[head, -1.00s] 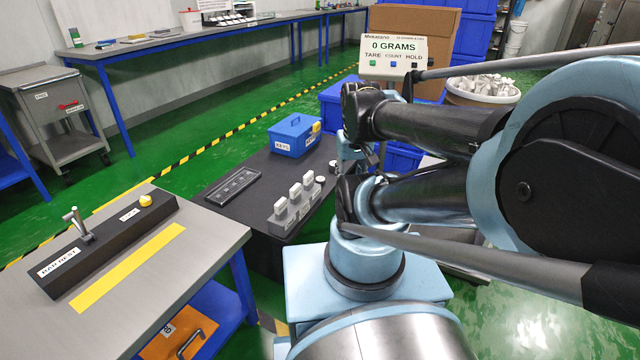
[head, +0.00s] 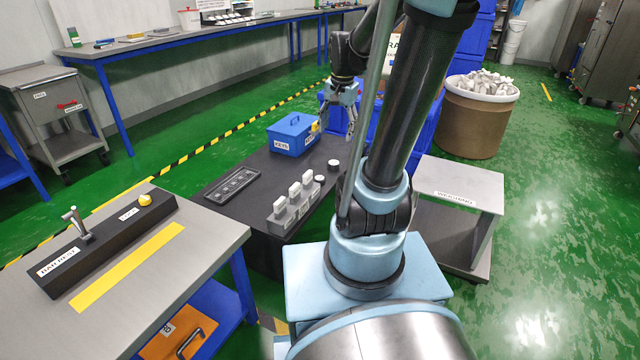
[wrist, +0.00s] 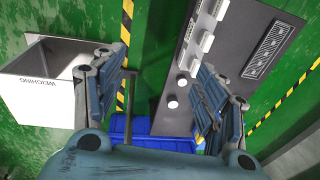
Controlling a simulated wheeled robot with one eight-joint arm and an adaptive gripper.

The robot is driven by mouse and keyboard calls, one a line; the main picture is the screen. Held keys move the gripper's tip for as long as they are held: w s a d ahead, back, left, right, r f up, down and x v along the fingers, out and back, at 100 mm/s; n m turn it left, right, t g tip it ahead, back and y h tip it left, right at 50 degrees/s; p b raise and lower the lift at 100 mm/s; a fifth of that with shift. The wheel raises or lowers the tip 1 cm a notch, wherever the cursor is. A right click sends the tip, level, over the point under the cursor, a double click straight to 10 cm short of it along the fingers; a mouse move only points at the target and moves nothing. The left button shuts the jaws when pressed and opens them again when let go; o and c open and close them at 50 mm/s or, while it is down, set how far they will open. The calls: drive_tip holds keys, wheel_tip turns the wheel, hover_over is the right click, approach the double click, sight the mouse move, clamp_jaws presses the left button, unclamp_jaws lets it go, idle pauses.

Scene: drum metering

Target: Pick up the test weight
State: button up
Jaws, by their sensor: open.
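Two small round pieces with white tops stand near the right end of the dark bench (head: 232,212): a farther one (head: 333,166) and a nearer one (head: 320,179). Both show in the wrist view, one (wrist: 182,82) above the other (wrist: 173,104). Either may be the test weight; I cannot tell which, and no label is readable on them. My gripper (head: 345,118) points down above the bench's far right end. In the wrist view my gripper (wrist: 160,90) has its fingers spread wide with nothing between them. The white-topped pieces lie between the fingers' lines of sight, nearer the right finger.
A grey rack with several white-topped blocks (head: 296,202), a dark slotted tray (head: 232,187) and a blue KEYS box (head: 292,136) share the bench. A weighing stand (head: 457,186) is at right, a drum (head: 478,118) behind. A bar rest (head: 105,240) lies on the left table.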

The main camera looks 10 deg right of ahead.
drive_tip(key=w+f+m, duration=0.2)
drive_tip(key=w+m, duration=0.2)
drive_tip(key=w, duration=0.8)
drive_tip(key=m+g, duration=0.1)
drive_tip(key=m, duration=1.1)
hover_over(320, 178)
drive_tip(key=shift+y, duration=0.4)
drive_tip(key=f, duration=3.8)
drive_tip(key=shift+s+d, duration=0.15)
drive_tip(key=shift+s, duration=0.1)
drive_tip(key=shift+w+f, duration=0.2)
drive_tip(key=shift+f, duration=1.1)
drive_tip(key=shift+w+f, duration=0.15)
drive_tip(key=shift+f, duration=1.1)
drive_tip(key=c, duration=1.6)
